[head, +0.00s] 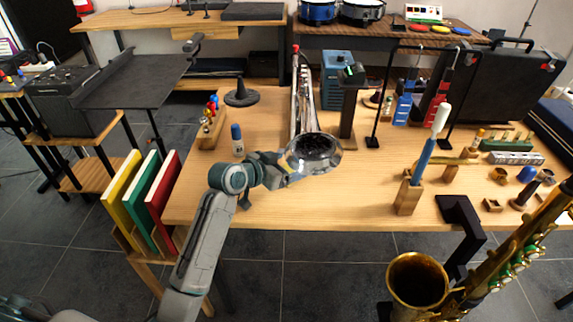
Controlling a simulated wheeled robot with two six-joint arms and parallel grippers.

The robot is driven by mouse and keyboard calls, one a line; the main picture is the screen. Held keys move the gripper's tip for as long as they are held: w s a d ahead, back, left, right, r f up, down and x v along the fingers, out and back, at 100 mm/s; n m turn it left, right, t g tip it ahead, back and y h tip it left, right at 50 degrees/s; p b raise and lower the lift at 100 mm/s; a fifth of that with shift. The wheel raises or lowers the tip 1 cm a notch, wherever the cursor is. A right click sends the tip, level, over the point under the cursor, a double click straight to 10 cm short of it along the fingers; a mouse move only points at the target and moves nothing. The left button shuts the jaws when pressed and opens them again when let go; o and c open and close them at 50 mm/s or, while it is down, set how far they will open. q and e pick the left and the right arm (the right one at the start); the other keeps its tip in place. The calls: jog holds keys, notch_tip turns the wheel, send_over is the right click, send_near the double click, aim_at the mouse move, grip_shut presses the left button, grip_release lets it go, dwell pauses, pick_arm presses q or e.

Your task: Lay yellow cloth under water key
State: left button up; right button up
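A silver brass instrument (305,92) stands on the wooden table, its long tubes running away from me. Its round, shiny bell (313,153) faces me. My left gripper (288,170) is at the bell's lower left edge, and its fingertips are not clear there. I cannot tell whether it is open or shut, or whether it touches the bell. A small yellowish patch shows by the gripper; I cannot tell whether it is cloth. No yellow cloth is clearly visible. The water key is too small or hidden to make out. My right gripper is not in view.
A blue-capped bottle (238,141) and a wooden rack (211,128) stand left of the instrument. A wooden holder (408,197) with a blue-handled brush stands right. A gold saxophone (418,281) is at front right. The table (345,205) is clear in front.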

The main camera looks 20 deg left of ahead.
pick_arm(q)
jog(key=shift+s+a+r, duration=0.1)
jog(key=shift+s+a, duration=0.25)
jog(key=shift+s, duration=0.15)
jog(key=v, duration=0.9)
jog(key=shift+s+r, duration=0.15)
jog(key=shift+r, duration=0.25)
jog(key=shift+s+a+r, duration=0.3)
jog(key=shift+s, duration=0.25)
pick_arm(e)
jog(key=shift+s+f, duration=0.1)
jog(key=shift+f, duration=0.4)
pick_arm(q)
jog(key=shift+c, duration=0.4)
